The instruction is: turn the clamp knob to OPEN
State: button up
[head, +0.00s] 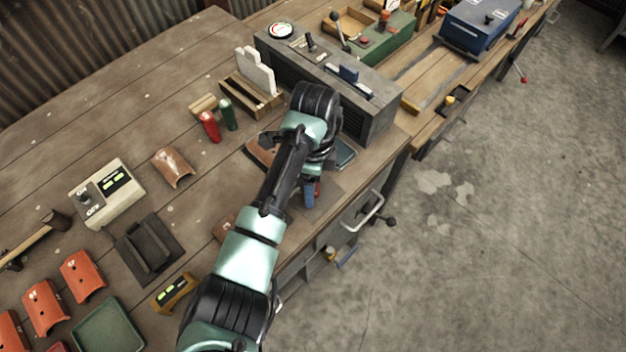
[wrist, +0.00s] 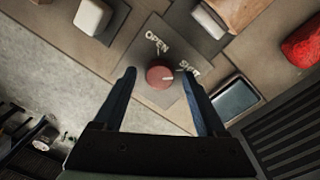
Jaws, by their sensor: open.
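The clamp knob (wrist: 160,76) is a round red knob on a grey plate, with a pale pointer mark on its right side. The OPEN label (wrist: 157,42) is above it on the plate. A second label (wrist: 187,68), hard to read, is at its upper right, and the mark points roughly toward that side. My gripper (wrist: 159,73) is open, with one dark blue finger on each side of the knob in the wrist view; I cannot tell whether they touch it. In the head view my gripper (head: 311,194) is low over the bench's front edge, and my arm hides most of the plate.
A shallow dark tray (wrist: 235,98) lies right of the knob; a white block (wrist: 93,15) is at upper left. A long grey cabinet (head: 350,85) stands beyond my wrist. A drawer handle (head: 364,212) juts out in front.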

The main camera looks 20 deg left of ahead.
grip_shut()
dwell(0.3)
jog(key=n+p, duration=0.3)
jog(key=n, duration=0.1)
jog(key=shift+r, duration=0.2)
jog(key=n+p, duration=0.2)
jog(key=n, duration=0.2)
jog(key=shift+n, duration=0.3)
jog(key=n+p, duration=0.2)
jog(key=n, duration=0.3)
jog(key=shift+f+t, duration=0.1)
jog(key=shift+t, duration=0.2)
jog(key=shift+a+n+p, duration=0.1)
jog(key=shift+n+p, duration=0.6)
jog(key=shift+n, duration=1.4)
